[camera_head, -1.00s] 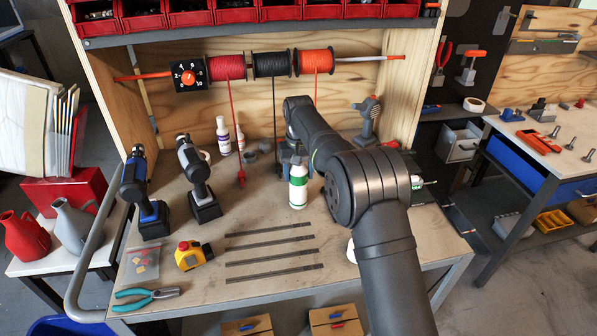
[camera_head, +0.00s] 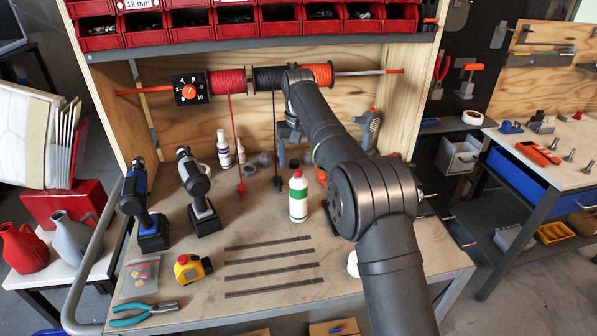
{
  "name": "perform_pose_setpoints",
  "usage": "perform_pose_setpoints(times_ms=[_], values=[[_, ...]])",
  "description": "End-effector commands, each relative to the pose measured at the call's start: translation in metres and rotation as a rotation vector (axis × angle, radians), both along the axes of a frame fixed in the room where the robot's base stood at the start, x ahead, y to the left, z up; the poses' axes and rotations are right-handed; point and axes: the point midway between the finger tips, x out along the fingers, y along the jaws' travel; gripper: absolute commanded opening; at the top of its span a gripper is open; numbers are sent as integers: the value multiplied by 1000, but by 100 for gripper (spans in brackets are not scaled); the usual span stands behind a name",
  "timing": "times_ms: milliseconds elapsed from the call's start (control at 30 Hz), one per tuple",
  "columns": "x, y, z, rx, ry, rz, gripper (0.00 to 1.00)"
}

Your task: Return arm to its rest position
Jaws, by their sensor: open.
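My arm rises from the lower right over the workbench (camera_head: 190,300), with its elbow at the right and its wrist up in front of the spool rod. My gripper (camera_head: 291,152) hangs below the wrist, partly hidden by my forearm. It is open and empty, above and behind a white bottle (camera_head: 298,198) with a green label and red cap. The bottle stands upright on the bench, apart from the gripper.
Two drills (camera_head: 197,190) stand at the left. A tape measure (camera_head: 192,268), pliers (camera_head: 145,313) and several dark strips (camera_head: 270,262) lie in front. Red bins (camera_head: 235,30) and spools (camera_head: 227,82) are above. A side table (camera_head: 550,150) stands at the right.

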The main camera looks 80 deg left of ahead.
Motion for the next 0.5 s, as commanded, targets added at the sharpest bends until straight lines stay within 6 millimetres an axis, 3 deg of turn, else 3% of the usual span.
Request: perform_pose_setpoints(times_ms=[200, 500], values=[[0, 0, 17, -1, 0, 0, 73], [0, 0, 18, -1, 0, 0, 73]])
